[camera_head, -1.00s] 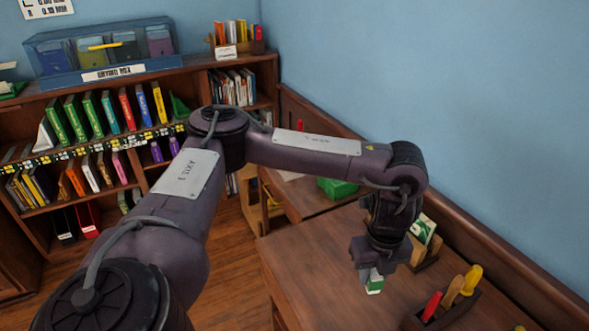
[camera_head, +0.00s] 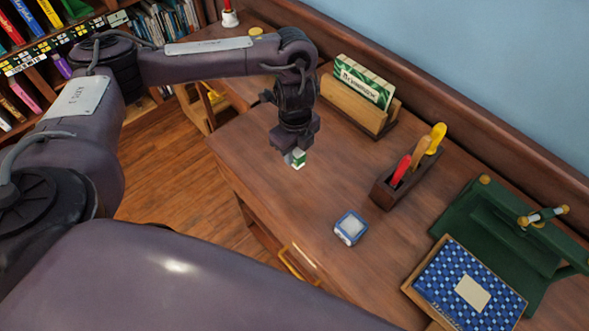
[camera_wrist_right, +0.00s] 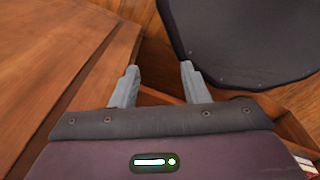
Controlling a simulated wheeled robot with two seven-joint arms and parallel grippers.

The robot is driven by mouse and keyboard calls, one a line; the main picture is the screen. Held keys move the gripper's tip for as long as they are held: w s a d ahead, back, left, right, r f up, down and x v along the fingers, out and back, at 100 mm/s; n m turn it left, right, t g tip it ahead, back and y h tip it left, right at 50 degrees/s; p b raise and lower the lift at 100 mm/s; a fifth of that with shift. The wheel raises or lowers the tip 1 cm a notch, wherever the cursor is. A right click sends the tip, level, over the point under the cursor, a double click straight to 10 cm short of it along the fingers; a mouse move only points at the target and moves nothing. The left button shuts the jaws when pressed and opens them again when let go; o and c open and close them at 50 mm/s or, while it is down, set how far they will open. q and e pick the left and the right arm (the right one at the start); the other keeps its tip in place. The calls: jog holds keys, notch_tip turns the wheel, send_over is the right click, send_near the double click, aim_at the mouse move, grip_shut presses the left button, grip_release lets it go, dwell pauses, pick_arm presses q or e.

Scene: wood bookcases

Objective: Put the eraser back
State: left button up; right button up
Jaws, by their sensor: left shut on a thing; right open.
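The eraser (camera_head: 299,160), a small green and white block, is in the jaws of my left gripper (camera_head: 293,154). The gripper points down above the left part of the wooden desk (camera_head: 270,205), and the jaws partly hide the eraser. I cannot tell exactly how high it is above the desktop. My right gripper (camera_wrist_right: 160,68) is open and empty in the right wrist view, beside the desk edge. It cannot be made out in the head view.
A small blue and white box (camera_head: 351,228) lies on the desk. A wooden holder (camera_head: 350,108) with green packets and a tool rack (camera_head: 405,180) stand behind. Bare desktop surrounds the eraser.

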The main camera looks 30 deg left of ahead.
aim_at(295, 160)
pick_arm(q)
notch_tip(295, 160, down, 2)
jog(key=shift+s+f, duration=0.1)
jog(key=shift+f, duration=0.05)
jog(key=shift+f+b, duration=0.35)
jog(key=shift+f, duration=0.25)
notch_tip(295, 160, down, 4)
jog(key=shift+r+b, duration=0.15)
jog(key=shift+b, duration=0.6)
pick_arm(e)
jog(key=f, duration=0.1)
jog(key=a+f, duration=0.1)
jog(key=shift+w+f, duration=0.3)
jog(key=shift+d+f, duration=0.1)
pick_arm(q)
jog(key=o, duration=0.9)
jog(key=shift+o, duration=0.2)
pick_arm(e)
jog(key=shift+d, duration=0.1)
